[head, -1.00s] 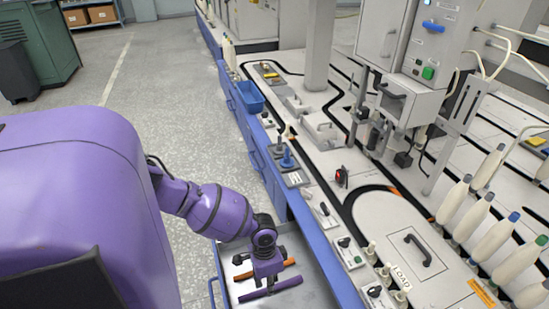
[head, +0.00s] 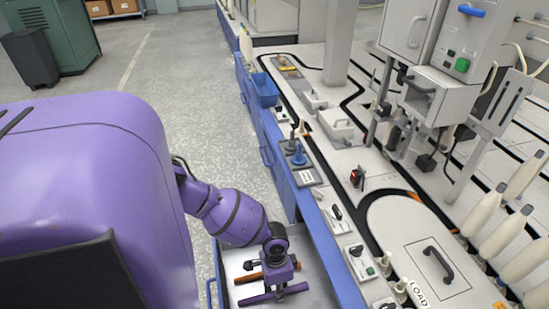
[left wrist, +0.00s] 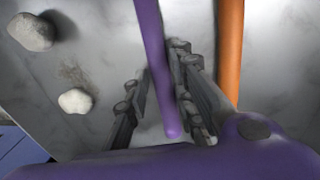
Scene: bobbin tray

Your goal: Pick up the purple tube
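The purple tube (head: 296,290) lies in the open drawer, under my left gripper (head: 279,291). In the left wrist view, the purple tube (left wrist: 152,55) runs down between the two dark fingers of my left gripper (left wrist: 160,108). The fingers are apart, and the tube is nearer the right one, with a gap on the left. I cannot tell whether it touches the right finger. The gripper hides part of the tube in the head view. My right gripper is not in view.
An orange tube (left wrist: 230,50) lies beside the purple one, close to my right finger in the wrist view. Two pale lumps, one large (left wrist: 32,31) and one smaller (left wrist: 75,101), show at left. The blue bench edge (head: 335,270) borders the drawer on the right.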

